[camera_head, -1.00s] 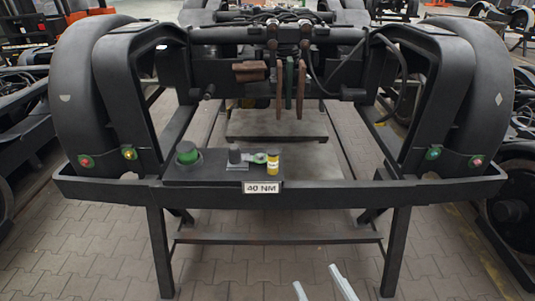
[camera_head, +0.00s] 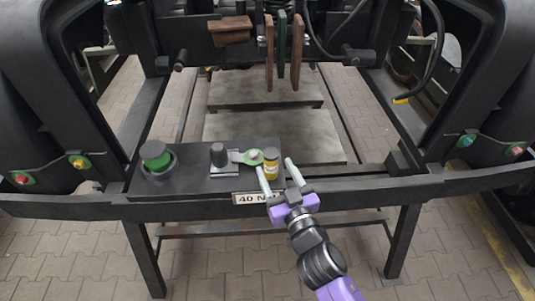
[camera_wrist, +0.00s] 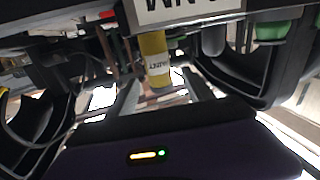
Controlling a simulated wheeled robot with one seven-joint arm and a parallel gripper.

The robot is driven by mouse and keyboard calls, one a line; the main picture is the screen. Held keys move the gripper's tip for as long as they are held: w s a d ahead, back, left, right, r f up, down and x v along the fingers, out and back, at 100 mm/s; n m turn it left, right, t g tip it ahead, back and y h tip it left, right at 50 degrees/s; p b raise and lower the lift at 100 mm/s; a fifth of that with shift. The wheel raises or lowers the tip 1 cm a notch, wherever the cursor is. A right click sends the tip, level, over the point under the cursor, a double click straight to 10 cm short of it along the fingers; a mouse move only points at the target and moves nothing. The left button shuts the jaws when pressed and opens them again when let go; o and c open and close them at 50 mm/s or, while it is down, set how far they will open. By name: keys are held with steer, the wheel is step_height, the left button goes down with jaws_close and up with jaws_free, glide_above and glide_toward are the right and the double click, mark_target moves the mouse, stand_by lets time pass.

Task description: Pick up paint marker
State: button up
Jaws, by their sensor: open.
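The paint marker (camera_head: 271,165) is a short yellow cylinder with a pale label and a dark top. It stands upright near the front edge of the black shelf, just above the "40 NM" plate (camera_head: 256,198). In the wrist view the yellow marker (camera_wrist: 155,57) appears upside down, between the tips of my fingers. My gripper (camera_head: 274,166) is open, its two pale fingers reaching up from the front, one to each side of the marker in the picture. Whether they are level with it in depth I cannot tell. My gripper holds nothing.
The dark front beam (camera_head: 340,195) runs beneath. Brown and green hanging bars (camera_head: 283,50) are behind.

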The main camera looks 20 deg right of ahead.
mark_target(267, 152)
steer(key=shift+s+m, duration=0.1)
steer(key=shift+m, duration=0.2)
steer(key=shift+w+d, duration=0.1)
steer(key=shift+w, duration=0.3)
steer(key=shift+w+d+f+p, duration=0.1)
steer(key=shift+w+p, duration=0.45)
steer(key=shift+w, duration=1.2)
steer(key=shift+w+d+f+p, duration=0.1)
steer(key=shift+w+p, duration=0.4)
steer(key=shift+w, duration=1.25)
steer(key=shift+c, duration=0.4)
steer(key=shift+a, duration=0.1)
jaws_close()
